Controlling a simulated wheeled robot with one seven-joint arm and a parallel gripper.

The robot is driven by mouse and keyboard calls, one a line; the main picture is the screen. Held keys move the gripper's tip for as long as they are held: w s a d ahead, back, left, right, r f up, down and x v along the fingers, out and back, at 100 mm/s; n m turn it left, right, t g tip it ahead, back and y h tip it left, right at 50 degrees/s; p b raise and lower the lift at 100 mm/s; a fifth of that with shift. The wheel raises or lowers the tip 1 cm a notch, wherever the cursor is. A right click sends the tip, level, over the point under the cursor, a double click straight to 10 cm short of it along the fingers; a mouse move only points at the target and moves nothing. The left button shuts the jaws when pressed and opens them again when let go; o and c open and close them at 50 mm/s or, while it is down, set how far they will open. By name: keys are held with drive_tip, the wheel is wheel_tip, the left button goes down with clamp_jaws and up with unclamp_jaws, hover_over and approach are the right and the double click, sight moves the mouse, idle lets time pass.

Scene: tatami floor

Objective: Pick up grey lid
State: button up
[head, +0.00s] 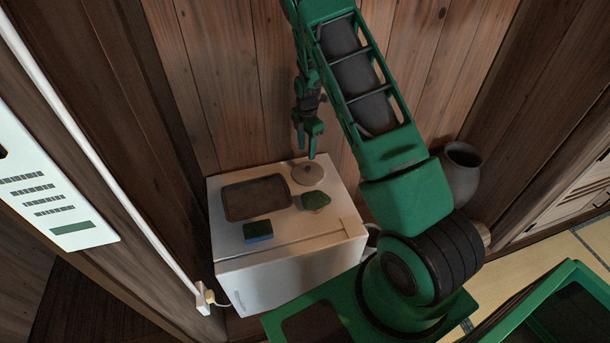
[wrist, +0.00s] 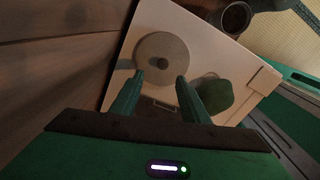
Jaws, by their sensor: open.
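The grey lid (head: 308,173) is a round, flat disc lying on top of a white cabinet, near its back right. In the wrist view the lid (wrist: 162,54) shows a dark knob at its middle, just beyond my fingertips. My gripper (head: 308,150) is open and empty, above the lid and apart from it. In the wrist view my gripper (wrist: 160,80) has its two green fingers spread, pointing toward the lid's near edge.
The white cabinet top (head: 285,239) also holds a dark tray (head: 257,197), a green and blue sponge (head: 257,231) and a green-topped item (head: 316,201) close to the lid. A wooden wall stands behind. A dark pot (head: 461,172) stands at right.

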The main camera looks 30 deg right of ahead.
sight(307, 167)
wheel_tip(307, 167, down, 9)
drive_tip(key=shift+s+d+f, duration=0.1)
drive_tip(key=shift+s, duration=0.05)
clamp_jaws()
idle(0.5)
